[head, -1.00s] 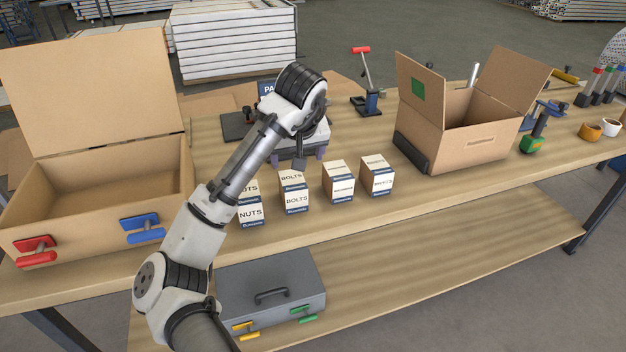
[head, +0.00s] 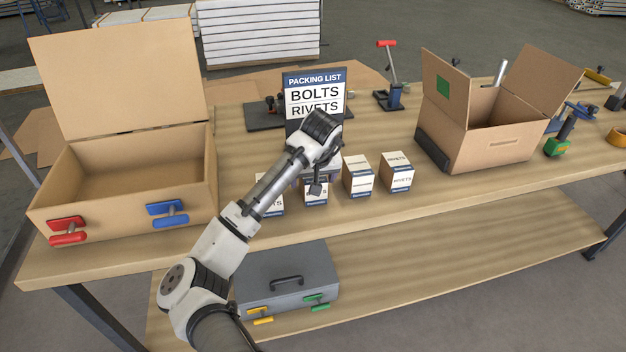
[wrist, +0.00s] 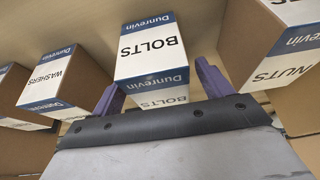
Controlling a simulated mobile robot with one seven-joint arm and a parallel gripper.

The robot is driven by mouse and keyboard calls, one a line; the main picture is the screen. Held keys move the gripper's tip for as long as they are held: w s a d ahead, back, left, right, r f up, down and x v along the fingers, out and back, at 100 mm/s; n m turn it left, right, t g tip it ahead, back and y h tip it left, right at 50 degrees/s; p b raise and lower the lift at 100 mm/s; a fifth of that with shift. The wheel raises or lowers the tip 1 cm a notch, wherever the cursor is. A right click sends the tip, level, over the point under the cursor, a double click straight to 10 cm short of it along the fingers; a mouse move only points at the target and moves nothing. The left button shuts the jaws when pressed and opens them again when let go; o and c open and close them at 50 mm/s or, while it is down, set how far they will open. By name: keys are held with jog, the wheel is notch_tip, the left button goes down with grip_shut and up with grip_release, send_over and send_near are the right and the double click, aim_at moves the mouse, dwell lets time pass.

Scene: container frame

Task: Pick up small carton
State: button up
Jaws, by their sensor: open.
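Several small white-and-brown cartons stand in a row on the workbench. The BOLTS carton (head: 322,195) is partly hidden behind my arm in the head view. In the wrist view the BOLTS carton (wrist: 152,50) lies ahead, between the lines of my gripper's purple fingers. My gripper (wrist: 160,88) is open, and I cannot tell whether a finger touches the carton. The WASHERS carton (wrist: 62,80) is to its left and the NUTS carton (wrist: 270,45) to its right. The RIVETS carton (head: 398,172) is at the right end of the row.
A packing list sign (head: 316,92) reading BOLTS and RIVETS stands behind my arm. A large open box (head: 125,200) with red and blue clamps is at left, another open carton (head: 495,145) at right. A grey case (head: 285,280) is on the lower shelf.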

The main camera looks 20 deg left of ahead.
jog(key=shift+x, duration=1.1)
jog(key=c, duration=1.2)
jog(key=shift+c, duration=0.4)
jog(key=shift+r, duration=0.15)
